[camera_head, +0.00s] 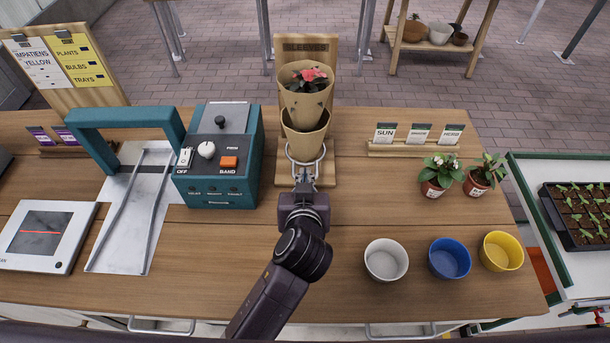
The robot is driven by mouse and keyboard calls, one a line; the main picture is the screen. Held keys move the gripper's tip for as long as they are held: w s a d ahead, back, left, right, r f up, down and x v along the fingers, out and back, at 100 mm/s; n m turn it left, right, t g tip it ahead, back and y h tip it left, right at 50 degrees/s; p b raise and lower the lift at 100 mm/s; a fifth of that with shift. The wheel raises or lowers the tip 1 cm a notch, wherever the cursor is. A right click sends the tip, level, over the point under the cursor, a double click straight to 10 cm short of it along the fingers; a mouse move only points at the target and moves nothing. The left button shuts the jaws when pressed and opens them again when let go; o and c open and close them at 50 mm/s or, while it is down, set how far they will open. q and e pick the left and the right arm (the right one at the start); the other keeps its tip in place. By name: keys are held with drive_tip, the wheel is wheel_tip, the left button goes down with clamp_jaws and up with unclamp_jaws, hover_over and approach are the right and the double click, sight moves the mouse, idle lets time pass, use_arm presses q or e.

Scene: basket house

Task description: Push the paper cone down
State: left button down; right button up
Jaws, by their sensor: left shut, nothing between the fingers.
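A brown paper cone (305,102) stands upright in front of the wooden back board labelled "SLEEVES" (333,52), with a red-flowered plant (306,77) showing in its top. A second brown cone (304,142) shows directly below it, and the upper one appears to sit in it. A grey metal ring holder (291,158) shows around the bottom of the lower cone. My left gripper (304,176) is shut and empty, just in front of and below the lower cone. I cannot tell whether it touches the holder. My right gripper is not in view.
A teal banding machine (222,188) stands close on the left, with a metal track and a scale (45,238) further left. White, blue and yellow pots (449,257) stand at the front right. Two potted plants (437,187) and a card rack (412,152) are behind them.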

use_arm(q)
wheel_tip(320, 180, down, 5)
drive_tip(key=b, duration=0.3)
drive_tip(key=shift+r, duration=0.2)
drive_tip(key=shift+s, duration=0.1)
drive_tip(key=shift+f, duration=0.1)
